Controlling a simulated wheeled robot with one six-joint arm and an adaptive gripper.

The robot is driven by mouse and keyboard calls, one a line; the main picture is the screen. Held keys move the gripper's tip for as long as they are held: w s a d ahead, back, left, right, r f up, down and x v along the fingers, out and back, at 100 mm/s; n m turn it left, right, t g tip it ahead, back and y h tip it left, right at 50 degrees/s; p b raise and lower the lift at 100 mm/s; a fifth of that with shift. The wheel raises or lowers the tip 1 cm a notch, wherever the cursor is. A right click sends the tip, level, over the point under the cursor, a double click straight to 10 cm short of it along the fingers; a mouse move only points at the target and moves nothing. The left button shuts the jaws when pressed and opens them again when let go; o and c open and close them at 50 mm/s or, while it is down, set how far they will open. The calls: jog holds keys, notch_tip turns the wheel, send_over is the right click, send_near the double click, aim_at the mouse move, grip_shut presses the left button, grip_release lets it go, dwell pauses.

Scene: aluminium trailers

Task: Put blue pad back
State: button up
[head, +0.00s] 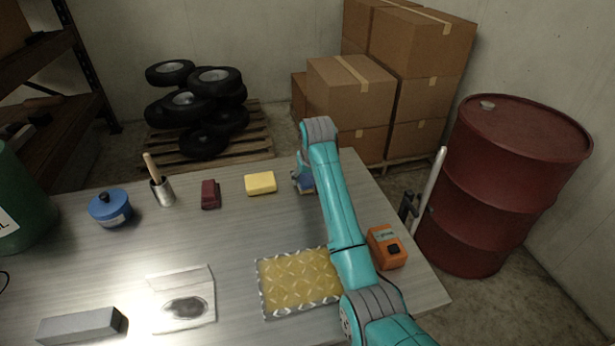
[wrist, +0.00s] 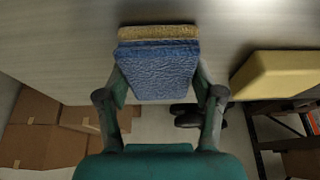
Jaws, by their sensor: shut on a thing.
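The blue pad (wrist: 157,68) is between the two fingers of my gripper (wrist: 158,88) in the wrist view. It is a textured blue block with a tan layer along one edge. My gripper is shut on it. In the head view, my gripper (head: 303,182) is at the far right part of the table, mostly hidden behind my arm. A small part of the blue pad (head: 307,187) shows there, low over or on the tabletop; I cannot tell whether it touches.
On the table (head: 100,265) are a yellow block (head: 260,183), a dark red block (head: 209,194), a blue tin (head: 110,208), a brush cup (head: 163,191), a yellow patterned plate (head: 297,281), a stained sheet (head: 185,298), a grey bar (head: 80,325) and an orange box (head: 386,247).

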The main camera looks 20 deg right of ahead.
jog(key=o, duration=1)
jog(key=shift+r, duration=0.1)
jog(key=v, duration=1.2)
